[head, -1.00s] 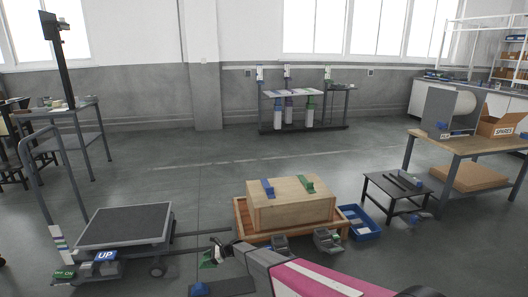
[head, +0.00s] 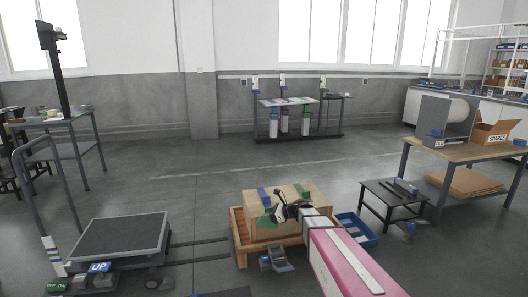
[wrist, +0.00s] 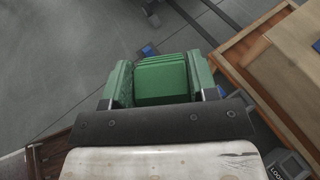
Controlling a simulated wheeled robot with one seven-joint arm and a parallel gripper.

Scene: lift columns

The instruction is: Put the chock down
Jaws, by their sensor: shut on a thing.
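My gripper (head: 275,213) is shut on a green chock (head: 264,219). In the head view it is in front of the left part of the wooden box (head: 312,222). In the wrist view the green chock (wrist: 165,80), with a ridged far edge, sits between the fingers, over or near grey floor. The wooden tray (wrist: 232,48) lies to its right. My arm hides part of the box and tray in the head view. Whether the chock touches anything below cannot be told.
The box has a blue strip (head: 264,197) on top and stands in the tray (head: 239,235). A blue bin (head: 358,230) and a low black table (head: 395,200) stand to the right. A platform lift with an UP button (head: 98,267) stands left. Open floor lies behind.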

